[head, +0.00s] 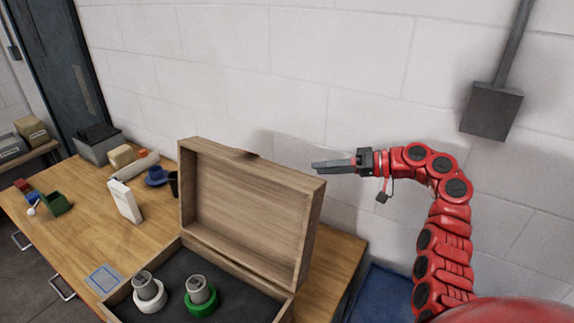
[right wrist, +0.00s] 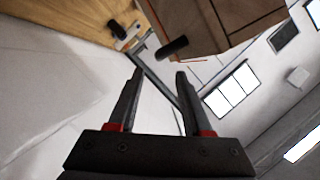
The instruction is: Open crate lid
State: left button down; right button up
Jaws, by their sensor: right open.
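The wooden crate (head: 190,252) stands on the table at the front middle of the head view. Its lid (head: 245,210) stands up, swung open, with its inner side facing me. Inside the crate are a white-ringed part (head: 149,292) and a green-ringed part (head: 201,296) on a dark lining. My right gripper (head: 316,166) is beside the lid's upper right corner, apart from the crate's inside. In the right wrist view its two fingers (right wrist: 159,72) are spread with nothing between them. A wooden corner shows beyond them. My left gripper is not in view.
A white box (head: 125,202), a blue object (head: 157,177), a green holder (head: 55,203) and a grey bin (head: 99,145) are on the wooden table (head: 85,235) left of the crate. The block wall (head: 350,80) is close behind. A grey wall box (head: 491,111) hangs at the right.

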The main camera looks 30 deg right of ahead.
aim_at(290, 170)
jog(key=p+x, duration=0.3)
jog(key=x, duration=0.6)
jog(key=shift+w+a, duration=0.15)
jog(key=shift+w, duration=0.05)
jog(key=shift+w+a+f+p, duration=0.2)
jog(key=shift+p, duration=0.1)
grip_shut()
dwell(0.7)
